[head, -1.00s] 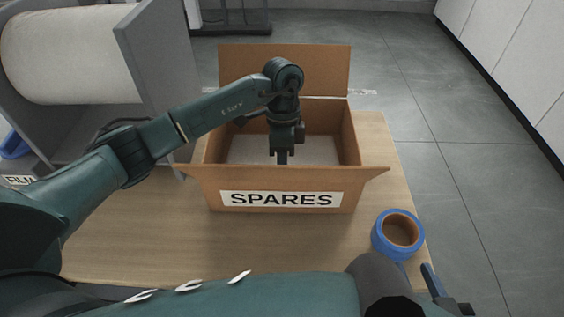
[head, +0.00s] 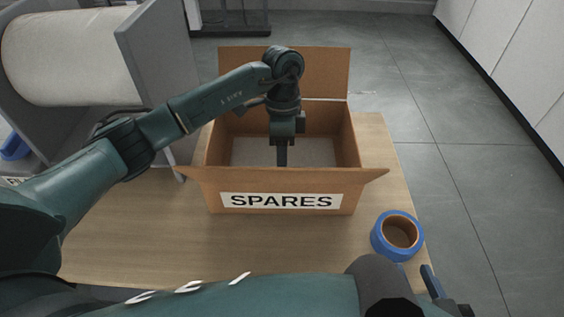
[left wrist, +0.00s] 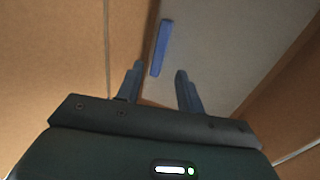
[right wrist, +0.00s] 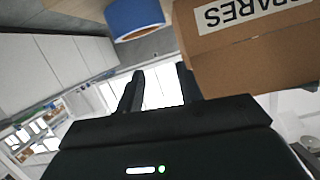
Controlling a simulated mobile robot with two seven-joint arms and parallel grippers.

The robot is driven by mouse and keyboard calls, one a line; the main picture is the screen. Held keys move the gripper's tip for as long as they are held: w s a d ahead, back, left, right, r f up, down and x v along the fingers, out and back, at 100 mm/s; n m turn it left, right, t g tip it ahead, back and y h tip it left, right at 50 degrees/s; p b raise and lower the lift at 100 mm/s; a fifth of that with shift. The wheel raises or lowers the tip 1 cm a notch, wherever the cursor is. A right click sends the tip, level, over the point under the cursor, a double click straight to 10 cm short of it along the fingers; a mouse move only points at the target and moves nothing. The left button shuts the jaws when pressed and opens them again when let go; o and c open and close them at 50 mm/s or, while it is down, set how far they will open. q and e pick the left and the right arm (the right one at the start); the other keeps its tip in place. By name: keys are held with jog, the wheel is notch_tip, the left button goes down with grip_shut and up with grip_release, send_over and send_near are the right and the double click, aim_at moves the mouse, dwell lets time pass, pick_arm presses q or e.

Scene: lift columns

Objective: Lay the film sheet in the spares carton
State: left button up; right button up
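The spares carton (head: 281,184) stands open on the table, its label facing me. A pale grey-white sheet, apparently the film sheet (head: 265,150), lies flat over its floor; its edges are partly hidden. In the left wrist view the pale sheet (left wrist: 215,50) carries a blue strip (left wrist: 160,48). My left gripper (head: 282,164) points down inside the carton; in its wrist view the fingers (left wrist: 160,69) are apart with nothing between them, the strip just beyond the tips. My right gripper (head: 447,292) is at the lower right, its fingers (right wrist: 160,74) apart and empty in the right wrist view.
A blue tape roll (head: 397,236) lies at the table's right front corner, close to my right gripper. A grey stand with a large white roll (head: 70,55) is at the upper left. The table (head: 130,225) is bare left of the carton. Carton flaps stick out.

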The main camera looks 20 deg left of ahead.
pick_arm(q)
jog(key=v, duration=0.9)
jog(key=shift+r+p, duration=0.2)
jog(key=shift+p, duration=0.2)
pick_arm(e)
jog(key=shift+w+a+f, duration=0.2)
jog(key=shift+a+f, duration=0.05)
pick_arm(q)
jog(key=shift+w, duration=0.1)
